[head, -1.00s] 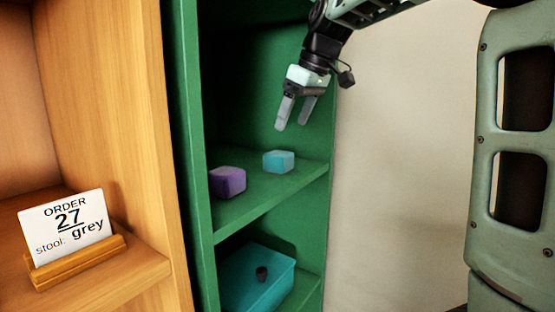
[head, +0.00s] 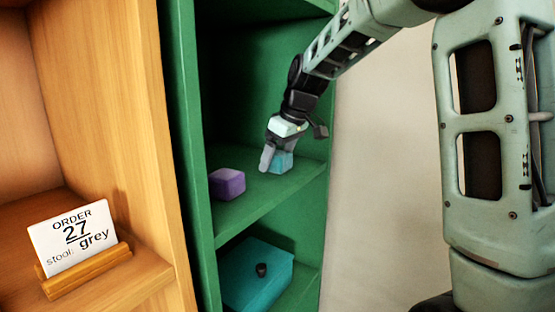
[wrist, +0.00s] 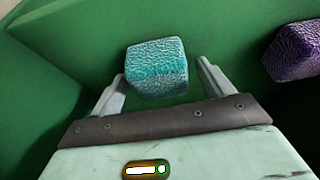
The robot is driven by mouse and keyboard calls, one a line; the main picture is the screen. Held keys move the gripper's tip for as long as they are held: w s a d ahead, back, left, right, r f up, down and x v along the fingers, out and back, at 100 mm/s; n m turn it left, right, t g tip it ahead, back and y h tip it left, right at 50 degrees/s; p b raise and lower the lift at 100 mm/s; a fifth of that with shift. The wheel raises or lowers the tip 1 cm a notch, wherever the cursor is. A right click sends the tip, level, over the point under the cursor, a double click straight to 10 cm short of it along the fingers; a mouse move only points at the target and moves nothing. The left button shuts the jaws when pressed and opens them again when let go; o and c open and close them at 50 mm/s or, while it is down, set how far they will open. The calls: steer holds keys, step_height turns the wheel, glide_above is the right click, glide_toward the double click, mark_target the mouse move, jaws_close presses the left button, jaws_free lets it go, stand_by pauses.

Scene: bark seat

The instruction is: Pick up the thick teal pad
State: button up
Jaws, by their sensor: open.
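The thick teal pad (head: 281,162) is a small light-blue block on the green shelf, partly hidden behind my gripper in the head view. My gripper (head: 273,165) has come down at the pad and is open. In the wrist view the pad (wrist: 157,68) shows between and a little beyond the two fingertips of my gripper (wrist: 163,75), one finger to each side. I cannot tell whether either finger touches it. The pad rests on the shelf.
A purple block (head: 228,183) sits left of the pad on the same green shelf (head: 258,207); it also shows in the wrist view (wrist: 294,51). A teal box (head: 258,277) with a dark knob is on the shelf below. An order card (head: 72,238) stands on the wooden shelf at left.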

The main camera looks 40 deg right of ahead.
steer(key=c, duration=1)
steer(key=shift+c, duration=0.3)
steer(key=shift+a+r+b, duration=0.1)
steer(key=shift+r+b, duration=0.05)
steer(key=shift+b, duration=0.2)
